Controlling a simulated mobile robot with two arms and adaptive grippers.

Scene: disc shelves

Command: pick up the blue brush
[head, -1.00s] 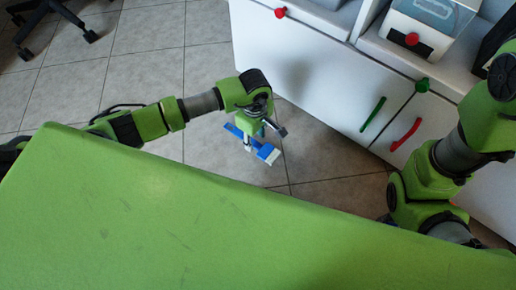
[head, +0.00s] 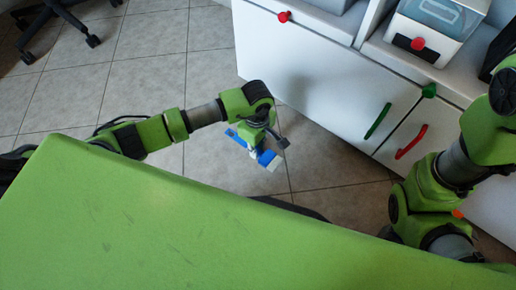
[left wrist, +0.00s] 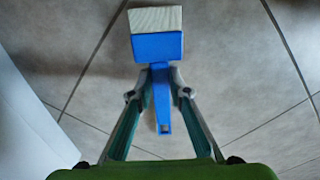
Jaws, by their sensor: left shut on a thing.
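The blue brush (head: 266,158) has a blue handle and a pale bristle block. In the head view it hangs under my left gripper (head: 257,147), above the tiled floor. In the left wrist view the brush (left wrist: 158,47) lies between the two fingers of my left gripper (left wrist: 160,78), with the pale block at the top and the handle (left wrist: 162,105) pointing down. The fingers are shut on the handle just below the blue head. My right arm shows at the right edge of the head view, but its gripper is out of view.
A white cabinet (head: 300,75) with red and green knobs and handles stands at the back right. A clear-fronted box (head: 425,35) sits on its shelf. A black chair base (head: 60,22) is at the top left. The tiled floor (head: 150,60) between them is clear.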

